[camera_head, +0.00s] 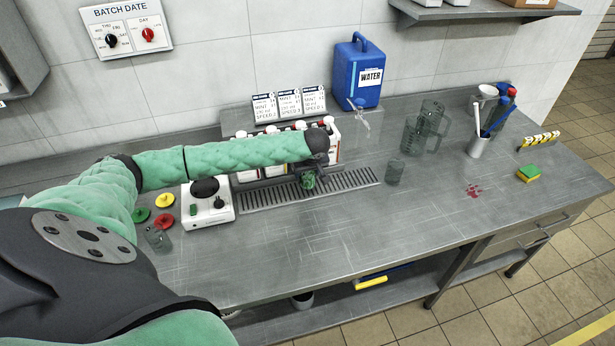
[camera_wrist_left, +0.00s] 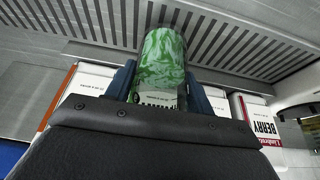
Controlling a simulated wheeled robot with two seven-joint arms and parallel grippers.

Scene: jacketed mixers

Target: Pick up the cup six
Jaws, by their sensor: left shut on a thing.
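My left gripper (camera_head: 307,181) is above the drain grate in the head view. It is shut on a cup with green, marbled contents (camera_head: 309,181). The left wrist view shows this green cup (camera_wrist_left: 163,55) between the two blue fingers of my left gripper (camera_wrist_left: 160,85), over the grate. Another clear cup (camera_head: 394,172) stands on the counter right of the grate, and one more clear cup (camera_head: 158,238) stands at the left near the lids. No number six can be read on any cup. My right gripper is not in view.
A drain grate (camera_head: 355,180) runs along the counter. A white mixer base (camera_head: 208,208) stands left of it, beside coloured lids (camera_head: 165,200). Clear pitchers (camera_head: 417,135), a blue water jug (camera_head: 357,75) and a sponge (camera_head: 528,174) stand to the right. The front middle of the counter is clear.

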